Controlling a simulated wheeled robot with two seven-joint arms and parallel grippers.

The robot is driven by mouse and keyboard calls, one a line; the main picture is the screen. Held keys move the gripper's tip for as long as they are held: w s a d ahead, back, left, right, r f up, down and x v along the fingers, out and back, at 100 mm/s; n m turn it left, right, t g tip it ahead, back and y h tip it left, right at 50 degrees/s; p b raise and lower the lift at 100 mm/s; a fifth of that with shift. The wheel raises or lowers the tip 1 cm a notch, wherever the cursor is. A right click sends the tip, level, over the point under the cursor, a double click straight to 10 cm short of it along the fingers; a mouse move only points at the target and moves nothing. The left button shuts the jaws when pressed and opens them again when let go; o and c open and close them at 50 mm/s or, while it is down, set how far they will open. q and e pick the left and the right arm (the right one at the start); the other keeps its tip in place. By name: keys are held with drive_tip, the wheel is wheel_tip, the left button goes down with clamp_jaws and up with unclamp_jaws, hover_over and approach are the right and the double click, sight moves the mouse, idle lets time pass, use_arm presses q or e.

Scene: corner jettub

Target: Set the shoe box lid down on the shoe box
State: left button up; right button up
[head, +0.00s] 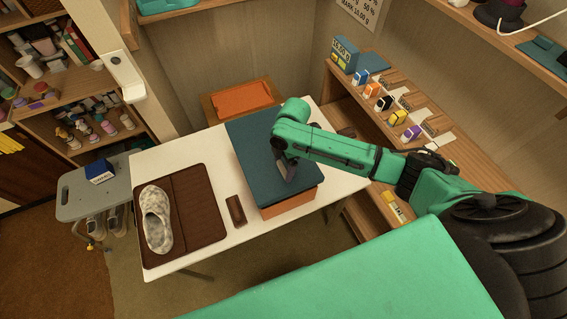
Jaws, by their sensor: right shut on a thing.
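The shoe box lid (252,142) is a flat dark teal-blue panel above the white table. The orange shoe box (290,204) shows below the lid's near edge; the rest of it is hidden under the lid. I cannot tell whether the lid touches the box all round or sits slightly above it. My right gripper (288,176) points down at the lid's right side, near its front corner, and is shut on the lid; its fingertips are partly hidden. My left gripper is not in view.
The white table (185,147) carries a brown mat (205,195) with a grey patterned slipper (156,218), and a dark brown brush-like block (236,210) beside the box. An orange tray (240,98) lies behind. A wooden shelf (470,120) with small boxes stands right.

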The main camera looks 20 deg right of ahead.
drive_tip(key=shift+a+f+b, duration=0.25)
drive_tip(key=shift+f+b, duration=0.25)
drive_tip(key=shift+f, duration=0.6)
drive_tip(key=f, duration=0.1)
drive_tip(key=f+b, duration=0.1)
drive_tip(key=f, duration=0.1)
drive_tip(key=shift+d+b, duration=0.3)
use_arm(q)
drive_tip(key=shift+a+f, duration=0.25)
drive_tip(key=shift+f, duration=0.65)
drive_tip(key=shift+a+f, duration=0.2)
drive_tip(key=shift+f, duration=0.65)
use_arm(e)
drive_tip(key=shift+a+f, duration=0.15)
drive_tip(key=shift+f, duration=0.5)
use_arm(q)
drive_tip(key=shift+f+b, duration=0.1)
drive_tip(key=shift+b, duration=0.25)
use_arm(e)
drive_tip(key=shift+f, duration=0.25)
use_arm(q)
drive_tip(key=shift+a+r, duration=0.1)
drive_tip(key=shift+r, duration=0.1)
use_arm(e)
drive_tip(key=shift+f, duration=0.1)
drive_tip(key=o, duration=1.2)
drive_tip(key=shift+c, duration=0.2)
